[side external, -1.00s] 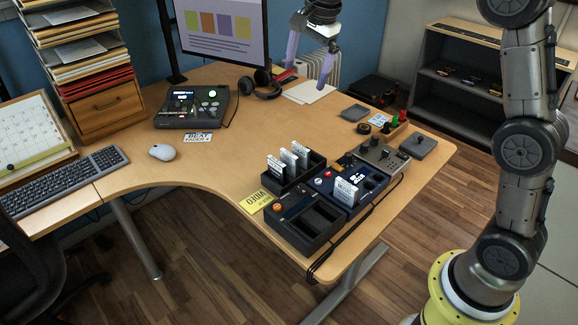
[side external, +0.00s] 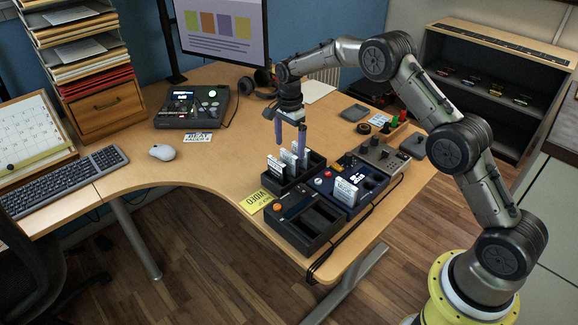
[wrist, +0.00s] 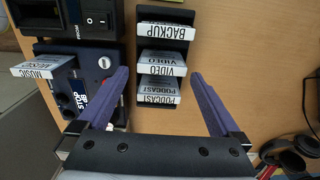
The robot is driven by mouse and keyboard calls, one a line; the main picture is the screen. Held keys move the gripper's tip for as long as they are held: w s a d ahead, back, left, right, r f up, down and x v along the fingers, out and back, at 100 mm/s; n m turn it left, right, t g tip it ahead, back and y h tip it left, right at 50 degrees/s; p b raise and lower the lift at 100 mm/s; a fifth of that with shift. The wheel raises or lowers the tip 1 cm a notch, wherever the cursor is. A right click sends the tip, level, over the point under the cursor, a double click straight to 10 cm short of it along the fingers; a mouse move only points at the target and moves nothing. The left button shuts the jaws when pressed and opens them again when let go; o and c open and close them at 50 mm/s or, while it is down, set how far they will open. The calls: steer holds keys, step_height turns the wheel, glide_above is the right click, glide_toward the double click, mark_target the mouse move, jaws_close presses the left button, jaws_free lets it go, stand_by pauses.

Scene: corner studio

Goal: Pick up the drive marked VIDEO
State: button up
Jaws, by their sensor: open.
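The drive marked VIDEO (wrist: 161,69) is a pale, upright block in the middle slot of a black rack (wrist: 142,101), between the drives marked BACKUP (wrist: 165,31) and PODCAST (wrist: 157,91). In the side external view the VIDEO drive (side external: 288,161) is the middle one of the three, partly hidden. My gripper (side external: 291,149) is above the rack, fingers pointing down. In the wrist view my gripper (wrist: 160,75) is open, with one purple finger on each side of the row. Nothing is held. Contact with the drives cannot be told.
A blue device (side external: 346,204) holding the MUSIC drive (wrist: 36,69) stands beside the rack. A black box (side external: 294,222) with an orange button is in front. A yellow VIDEO card (side external: 255,202) lies to the left. The desk (side external: 210,185) is clear between mouse (side external: 162,152) and rack.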

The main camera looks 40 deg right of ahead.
mark_target(289, 161)
step_height(289, 161, down, 7)
steer(key=shift+w+f, duration=0.15)
steer(key=c, duration=1.2)
